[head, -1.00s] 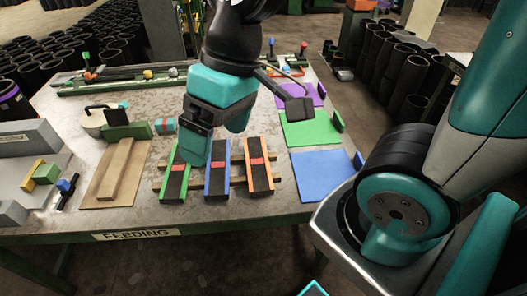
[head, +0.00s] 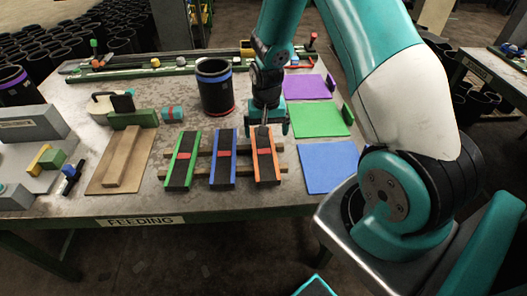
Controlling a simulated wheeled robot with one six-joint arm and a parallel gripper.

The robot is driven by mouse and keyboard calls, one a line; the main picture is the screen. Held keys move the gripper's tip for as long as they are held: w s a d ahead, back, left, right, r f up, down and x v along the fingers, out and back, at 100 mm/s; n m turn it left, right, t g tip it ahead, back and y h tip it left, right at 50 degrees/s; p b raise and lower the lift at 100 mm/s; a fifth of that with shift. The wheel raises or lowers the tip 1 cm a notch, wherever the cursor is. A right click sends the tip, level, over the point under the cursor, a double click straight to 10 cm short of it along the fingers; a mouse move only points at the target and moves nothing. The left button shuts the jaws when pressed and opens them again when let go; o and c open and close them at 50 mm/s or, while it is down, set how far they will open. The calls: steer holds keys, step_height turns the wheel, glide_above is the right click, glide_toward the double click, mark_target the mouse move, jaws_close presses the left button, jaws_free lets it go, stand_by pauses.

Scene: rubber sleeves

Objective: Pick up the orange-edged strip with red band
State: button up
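The orange-edged strip (head: 267,170) is dark with orange long edges and a red band across its middle. It lies at the right end of a row of three strips, across two wooden rails. My gripper (head: 267,130) points down at the far end of this strip, its fingers apart on either side. I cannot tell whether the fingers touch it. The blue-edged strip (head: 223,172) lies left of it, and the green-edged strip (head: 181,172) further left; both have red bands.
A black sleeve with blue and red bands (head: 216,95) stands behind the strips. Purple (head: 308,88), green (head: 318,121) and blue (head: 327,168) mats lie to the right. A wooden board (head: 137,150) lies left. The table (head: 200,202) is clear at the front.

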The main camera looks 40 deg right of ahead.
steer(key=shift+w+a+f+p, duration=0.15)
steer(key=shift+f+p, duration=0.5)
steer(key=shift+f, duration=1.55)
steer(key=shift+w+a+f+p, duration=0.15)
steer(key=shift+f+p, duration=0.45)
steer(key=shift+f, duration=1.6)
steer(key=shift+d, duration=0.1)
steer(key=c, duration=1)
